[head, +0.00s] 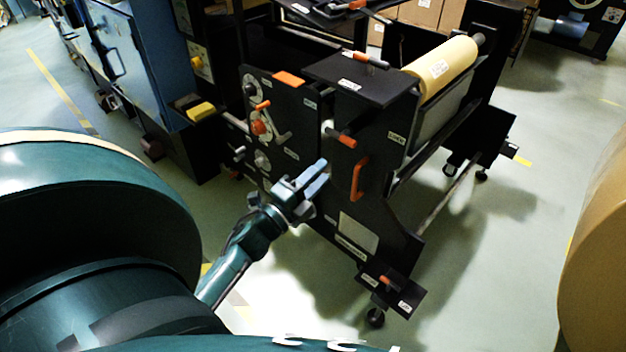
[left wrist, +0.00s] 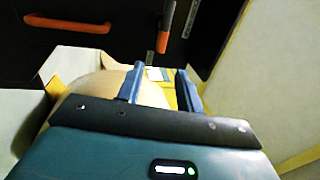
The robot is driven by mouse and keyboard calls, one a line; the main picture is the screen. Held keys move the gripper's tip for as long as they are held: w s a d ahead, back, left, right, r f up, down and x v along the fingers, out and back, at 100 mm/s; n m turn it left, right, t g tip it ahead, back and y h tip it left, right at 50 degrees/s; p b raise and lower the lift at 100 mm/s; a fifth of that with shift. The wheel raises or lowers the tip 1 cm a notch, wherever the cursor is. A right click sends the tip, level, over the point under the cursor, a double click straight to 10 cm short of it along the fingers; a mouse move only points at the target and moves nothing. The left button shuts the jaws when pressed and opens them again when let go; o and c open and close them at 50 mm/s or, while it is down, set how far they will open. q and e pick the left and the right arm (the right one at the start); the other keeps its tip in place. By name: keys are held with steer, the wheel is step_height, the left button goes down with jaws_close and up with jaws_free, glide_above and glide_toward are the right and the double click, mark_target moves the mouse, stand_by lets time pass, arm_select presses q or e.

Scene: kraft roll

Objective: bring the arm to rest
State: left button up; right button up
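My left gripper (head: 319,174) is in the middle of the head view, in front of the black side panel of a machine (head: 380,215). In the left wrist view its two blue fingers (left wrist: 160,80) stand apart with nothing gripped between them. In the head view the fingers point up and right, towards the panel between the orange-tipped lever (head: 341,137) and the orange grab handle (head: 358,178). They look apart from both, though the exact gap to the panel is hard to judge. My right gripper is not in view.
The machine carries a tan kraft roll (head: 444,68) at its top right. A red knob (head: 259,127) sits on its panel. A blue cabinet (head: 133,60) stands left, and a large tan rounded thing (head: 597,240) at the right edge. Pale floor (head: 500,270) is free between.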

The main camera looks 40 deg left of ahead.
arm_select(q)
steer(key=shift+s+a+f, duration=0.1)
steer(key=shift+s, duration=0.55)
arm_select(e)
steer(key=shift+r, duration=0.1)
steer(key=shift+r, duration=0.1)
